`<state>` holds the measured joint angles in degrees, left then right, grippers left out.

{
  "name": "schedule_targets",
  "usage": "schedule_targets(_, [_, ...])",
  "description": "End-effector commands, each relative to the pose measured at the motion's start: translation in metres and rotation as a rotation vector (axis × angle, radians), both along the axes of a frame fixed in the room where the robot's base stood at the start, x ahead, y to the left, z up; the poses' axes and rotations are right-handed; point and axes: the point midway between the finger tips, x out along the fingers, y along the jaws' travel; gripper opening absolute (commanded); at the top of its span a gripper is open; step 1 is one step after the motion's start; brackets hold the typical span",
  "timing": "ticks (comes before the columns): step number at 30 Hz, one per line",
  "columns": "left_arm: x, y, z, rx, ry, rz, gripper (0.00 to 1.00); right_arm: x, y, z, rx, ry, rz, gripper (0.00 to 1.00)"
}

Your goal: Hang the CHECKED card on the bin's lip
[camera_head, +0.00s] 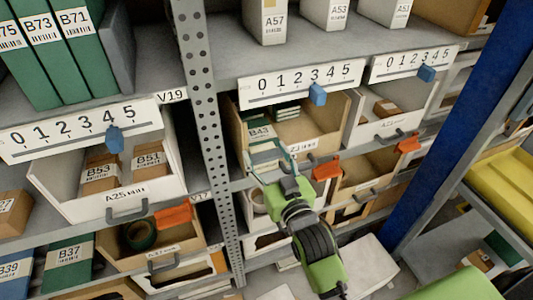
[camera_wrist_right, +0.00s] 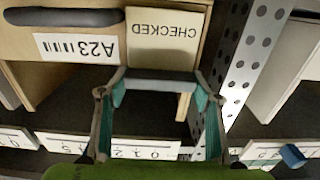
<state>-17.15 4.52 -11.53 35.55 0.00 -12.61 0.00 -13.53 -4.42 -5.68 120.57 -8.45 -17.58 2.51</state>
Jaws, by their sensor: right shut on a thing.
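The cream CHECKED card (camera_wrist_right: 165,38) shows upside down in the right wrist view, against the front of a wooden bin (camera_wrist_right: 75,75), beside its A23 label (camera_wrist_right: 75,47). My right gripper (camera_wrist_right: 160,83) is shut on the card's near edge at the bin's lip. I cannot tell whether the card rests on the lip or is only held there. The card is not clear there. My left gripper is not in view.
A perforated rack post (camera_head: 205,110) stands just left of the bin. A numbered strip (camera_head: 290,85) with a blue slider (camera_head: 318,94) hangs above the bin opening. Orange tags (camera_head: 326,170) sit on neighbouring bins. A blue upright (camera_head: 435,130) stands at right.

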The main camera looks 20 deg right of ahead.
Motion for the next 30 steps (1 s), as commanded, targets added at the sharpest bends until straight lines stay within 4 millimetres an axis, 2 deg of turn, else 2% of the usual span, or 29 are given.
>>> schedule_targets(10, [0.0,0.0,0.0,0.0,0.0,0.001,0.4,0.0,0.0,-0.001,0.0,0.0,0.0,0.4])
schedule_targets(11, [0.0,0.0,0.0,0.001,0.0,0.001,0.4,0.0,0.0,-0.001,0.0,0.0,0.0,0.66])
schedule_targets(12, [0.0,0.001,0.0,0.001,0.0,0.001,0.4,0.0,0.0,-0.001,0.0,0.0,0.0,0.77])
schedule_targets(13, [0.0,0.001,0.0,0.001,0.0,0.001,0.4,0.0,0.0,-0.001,0.0,0.0,0.0,0.78])
schedule_targets(24, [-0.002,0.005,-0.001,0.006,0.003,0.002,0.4,-0.002,0.0,-0.002,0.0,0.001,0.0,0.78])
schedule_targets(30, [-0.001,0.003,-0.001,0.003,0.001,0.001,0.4,-0.026,-0.001,-0.003,0.0,0.004,0.0,0.78])
